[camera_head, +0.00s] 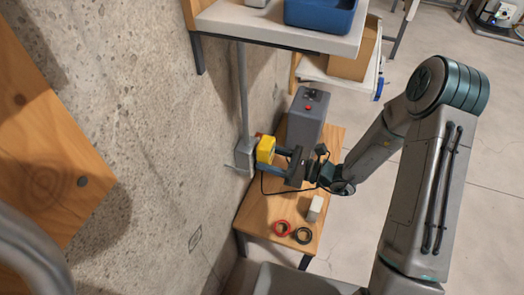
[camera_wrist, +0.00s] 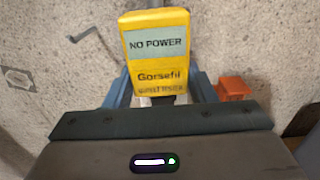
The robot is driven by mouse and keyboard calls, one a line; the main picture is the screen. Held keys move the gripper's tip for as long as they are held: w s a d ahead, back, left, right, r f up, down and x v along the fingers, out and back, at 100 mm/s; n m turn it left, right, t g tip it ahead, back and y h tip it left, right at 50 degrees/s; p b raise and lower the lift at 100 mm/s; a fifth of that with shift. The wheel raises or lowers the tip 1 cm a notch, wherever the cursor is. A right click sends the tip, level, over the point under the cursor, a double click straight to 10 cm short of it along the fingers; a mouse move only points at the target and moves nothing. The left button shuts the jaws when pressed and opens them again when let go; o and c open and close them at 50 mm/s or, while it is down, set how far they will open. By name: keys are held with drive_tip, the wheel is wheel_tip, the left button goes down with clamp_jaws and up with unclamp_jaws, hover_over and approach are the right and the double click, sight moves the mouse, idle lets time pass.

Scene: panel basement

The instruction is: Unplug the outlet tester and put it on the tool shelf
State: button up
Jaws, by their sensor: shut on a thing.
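The yellow outlet tester (camera_head: 265,149) is in front of the concrete wall, just right of a grey wall box (camera_head: 243,157) with a conduit. In the wrist view the tester (camera_wrist: 157,70) reads "NO POWER". My gripper (camera_head: 272,165) is shut on it, with blue fingers (camera_wrist: 150,95) on both sides of its lower part. The tester's back is hidden, so I cannot tell whether it touches an outlet. A pale shelf (camera_head: 285,30) with a blue bin (camera_head: 320,14) is above; I cannot tell whether it is the tool shelf.
An orange block (camera_wrist: 232,88) is right of the tester. A cardboard box (camera_head: 355,55) stands behind.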

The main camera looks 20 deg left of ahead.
sight(272, 159)
drive_tip(key=shift+s+d, duration=0.2)
drive_tip(key=shift+d, duration=2.2)
